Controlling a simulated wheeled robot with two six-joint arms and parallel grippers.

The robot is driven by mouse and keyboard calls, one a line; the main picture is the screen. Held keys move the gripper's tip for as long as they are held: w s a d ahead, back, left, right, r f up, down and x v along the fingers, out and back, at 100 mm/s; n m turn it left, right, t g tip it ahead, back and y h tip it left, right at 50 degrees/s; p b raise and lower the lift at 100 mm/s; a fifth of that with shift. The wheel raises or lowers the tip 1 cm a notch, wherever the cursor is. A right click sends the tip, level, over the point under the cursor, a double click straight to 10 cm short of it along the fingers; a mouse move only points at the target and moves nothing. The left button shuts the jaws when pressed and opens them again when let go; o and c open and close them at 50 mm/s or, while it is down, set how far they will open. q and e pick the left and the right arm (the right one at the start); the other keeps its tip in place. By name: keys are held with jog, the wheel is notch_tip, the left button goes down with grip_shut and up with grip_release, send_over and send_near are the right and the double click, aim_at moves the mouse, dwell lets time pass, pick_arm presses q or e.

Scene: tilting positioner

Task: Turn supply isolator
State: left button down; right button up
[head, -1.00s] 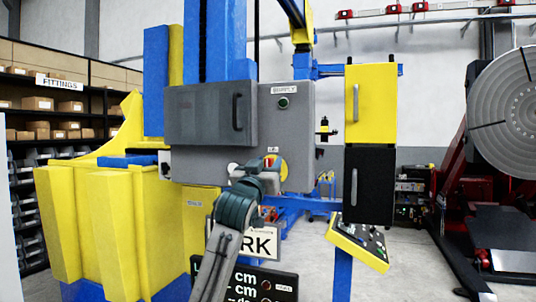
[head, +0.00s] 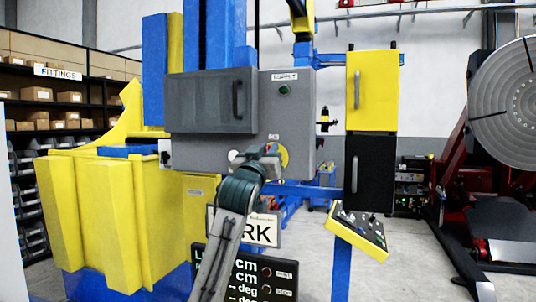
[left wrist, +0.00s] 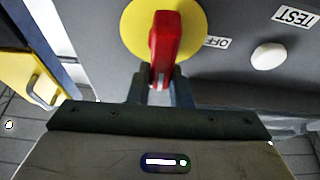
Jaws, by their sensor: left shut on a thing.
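The supply isolator is a red handle (left wrist: 164,45) on a round yellow plate (left wrist: 133,28), on the front of a grey box (head: 300,125). In the head view the yellow plate (head: 284,155) shows just right of my left gripper (head: 268,151), and the handle is mostly hidden. In the left wrist view my left gripper (left wrist: 160,92) is shut on the free end of the red handle, one finger on each side. An OFF label (left wrist: 216,42) is beside the plate. My right gripper is not in view.
A white knob (left wrist: 267,56) and a TEST label (left wrist: 293,16) are near the isolator. A green button (head: 284,90) is higher on the box. A yellow and black cabinet (head: 371,95) and a sloped control panel (head: 361,228) stand to the right. A readout board (head: 265,283) is below.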

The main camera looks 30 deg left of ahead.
pick_arm(q)
jog(key=f+n+g+y+b, duration=0.1)
jog(key=n+g+b, duration=0.1)
jog(key=n+b, duration=0.3)
jog(key=a+n+g+y+b, duration=0.1)
jog(key=n+g+y+b, duration=0.1)
jog(key=n+b, duration=0.3)
jog(key=a+f+n+g+y+b, duration=0.1)
jog(key=n+g+b, duration=0.2)
jog(key=n+b, duration=0.3)
jog(key=shift+s+a+f+n+y, duration=0.1)
jog(key=shift+n+y, duration=0.05)
jog(key=shift+n, duration=0.75)
jog(key=shift+s+f+n+y, duration=0.1)
jog(key=shift+n, duration=0.8)
jog(key=shift+s+a+f+n+y, duration=0.1)
jog(key=shift+n+y, duration=0.05)
jog(key=shift+n, duration=0.75)
jog(key=shift+d, duration=0.1)
jog(key=c, duration=1.3)
grip_release()
jog(key=b+v, duration=0.4)
jog(key=v, duration=0.6)
jog(key=shift+s+d+b, duration=0.2)
jog(key=shift+s+b, duration=0.1)
